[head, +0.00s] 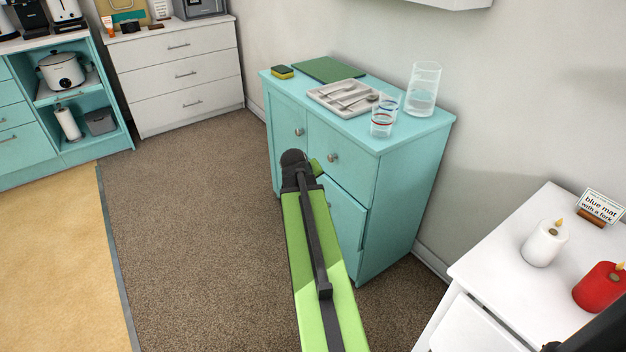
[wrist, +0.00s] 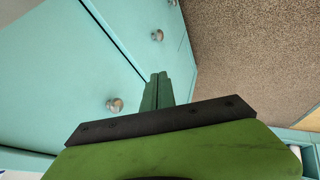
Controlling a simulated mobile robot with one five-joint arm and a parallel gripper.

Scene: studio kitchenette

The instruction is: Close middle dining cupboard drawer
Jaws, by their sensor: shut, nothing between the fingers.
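The turquoise dining cupboard (head: 405,190) stands against the wall, with a door on its left and drawers on its right. The top drawer (head: 345,150) looks shut. The middle drawer (head: 347,205) is just below it; its front seems to stand out slightly, and my arm hides part of it. My gripper (head: 317,167) is in front of the cupboard near the drawer fronts. In the wrist view my gripper (wrist: 157,90) is shut and empty, its tips close to the turquoise fronts. A round knob (wrist: 115,104) shows left of the tips. I cannot tell whether the tips touch.
On the cupboard top are a cutlery tray (head: 325,98), a green board (head: 328,69), a sponge (head: 282,72) and two glasses (head: 423,90). A white table (head: 500,275) with candles stands at the right. The carpet (head: 190,220) to the left is clear.

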